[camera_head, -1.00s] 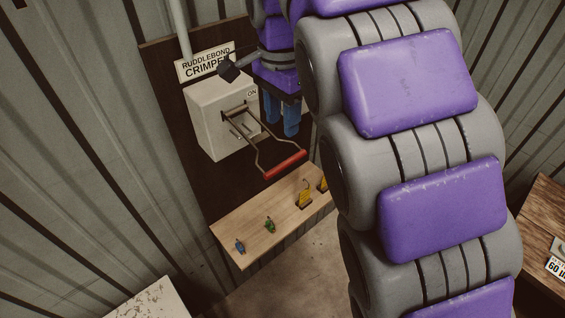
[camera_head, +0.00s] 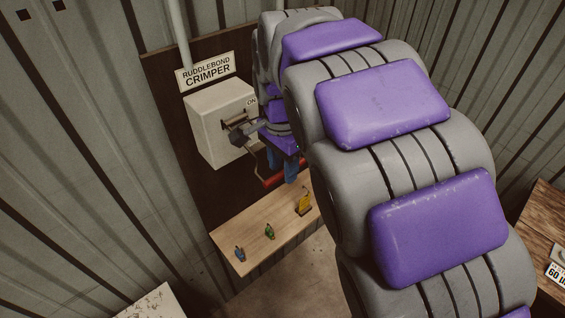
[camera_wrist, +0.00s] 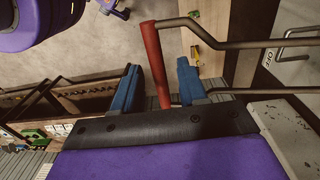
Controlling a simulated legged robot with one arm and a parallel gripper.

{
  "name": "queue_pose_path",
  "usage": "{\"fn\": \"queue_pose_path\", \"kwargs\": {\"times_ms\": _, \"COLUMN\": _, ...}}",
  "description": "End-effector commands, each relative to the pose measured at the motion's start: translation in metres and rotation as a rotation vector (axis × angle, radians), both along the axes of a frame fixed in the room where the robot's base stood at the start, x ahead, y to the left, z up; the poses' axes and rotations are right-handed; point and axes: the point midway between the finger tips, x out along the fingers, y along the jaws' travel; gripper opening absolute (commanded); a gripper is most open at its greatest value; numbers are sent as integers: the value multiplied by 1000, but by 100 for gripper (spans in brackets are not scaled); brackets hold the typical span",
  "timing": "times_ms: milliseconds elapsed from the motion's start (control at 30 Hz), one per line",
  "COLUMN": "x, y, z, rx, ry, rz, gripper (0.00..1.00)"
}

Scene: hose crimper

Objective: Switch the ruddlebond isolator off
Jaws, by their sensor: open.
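The isolator is a pale grey box (camera_head: 213,128) on a dark wall board under the "RUDDLEBOND CRIMPER" sign (camera_head: 207,71). "ON" shows at its upper right. Its U-shaped metal handle with a red grip (camera_head: 270,183) juts outward from the box's front. In the wrist view, the red grip (camera_wrist: 154,62) lies between the two blue fingers of my gripper (camera_wrist: 158,85), which stand apart. I cannot tell whether either finger touches it. In the head view my gripper (camera_head: 283,167) partly hides the handle.
A wooden shelf (camera_head: 250,235) below the box holds small blue, green and yellow items. A pale worn surface (camera_head: 150,303) is at the bottom left. A wooden table (camera_head: 543,215) stands at the right. Corrugated walls are close on both sides.

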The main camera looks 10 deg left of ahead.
Motion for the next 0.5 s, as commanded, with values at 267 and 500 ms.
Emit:
{"fn": "queue_pose_path", "kwargs": {"times_ms": 267, "x": 0, "y": 0, "z": 0, "rx": 1, "ry": -1, "rz": 0, "gripper": 40}}
{"fn": "queue_pose_path", "kwargs": {"times_ms": 500, "x": 0, "y": 0, "z": 0, "rx": 1, "ry": -2, "rz": 0, "gripper": 17}}
